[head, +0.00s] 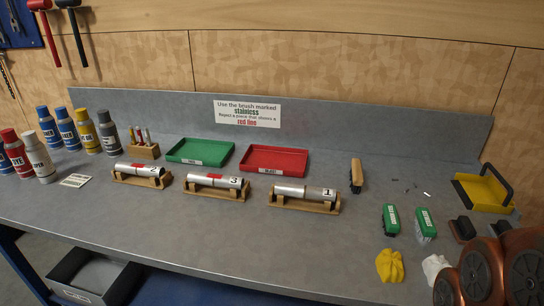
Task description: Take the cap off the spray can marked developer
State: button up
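Several spray cans stand upright in a cluster at the left end of the bench. A white can with a pale cap (38,157) stands in front; its dark lettering is only partly legible, and it may be the developer can. A red-capped can (15,153) marked DYE stands to its left. Behind are two blue cans (67,130), a yellow can (85,133) and a grey can (108,133). All these cans appear capped. My gripper is not in view.
A small white card (75,181) lies right of the white can. Metal tubes (215,181) rest on wooden cradles along the bench. A green tray (200,152) and a red tray (273,160) lie behind. The bench's front strip (190,225) is clear.

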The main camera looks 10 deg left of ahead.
aim_at(29, 138)
jog(key=u, duration=2.4)
jog(key=i, duration=0.75)
jog(key=u, duration=0.8)
jog(key=i, duration=1.7)
jog(key=z, duration=0.3)
jog(key=i, duration=1.5)
jog(key=z, duration=1.55)
jog(key=i, duration=0.7)
jog(key=z, duration=0.4)
